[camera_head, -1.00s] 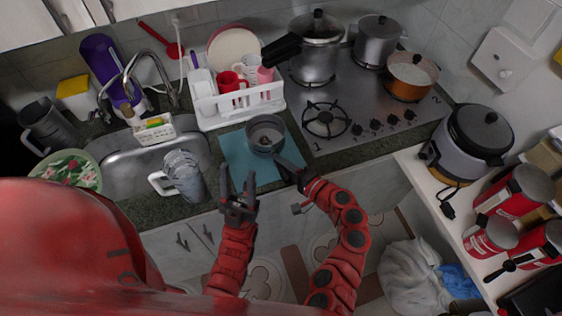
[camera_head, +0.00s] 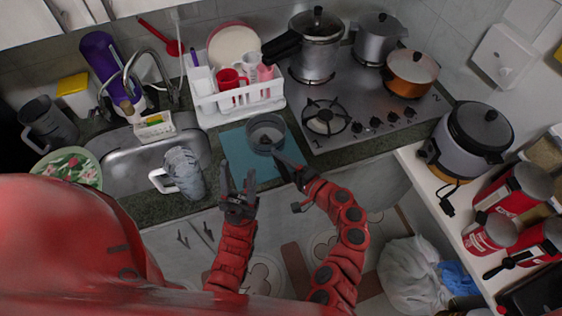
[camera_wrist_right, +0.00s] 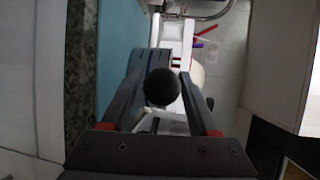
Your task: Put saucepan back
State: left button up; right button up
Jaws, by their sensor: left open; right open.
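The small grey saucepan (camera_head: 265,131) stands upright on a blue mat (camera_head: 233,152) on the counter, its open top facing up. Its dark handle points toward my right gripper (camera_head: 284,161), which is at the counter's front edge. In the right wrist view, a round black end (camera_wrist_right: 162,87), apparently the handle's, sits between the open fingers of the right gripper (camera_wrist_right: 160,100). I cannot tell whether they touch it. My left gripper (camera_head: 238,180) is open and empty, in front of the counter and left of the right gripper.
A white dish rack (camera_head: 238,103) stands behind the mat. The stove (camera_head: 350,140) to the right has a free front-left burner (camera_head: 326,117) and several pots behind.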

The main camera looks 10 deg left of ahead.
jog(key=shift+s+d+b, duration=0.1)
jog(key=shift+d+b, duration=0.15)
jog(key=shift+b, duration=0.05)
jog(key=b+v, duration=0.4)
jog(key=v, duration=0.7)
jog(key=shift+d, duration=0.25)
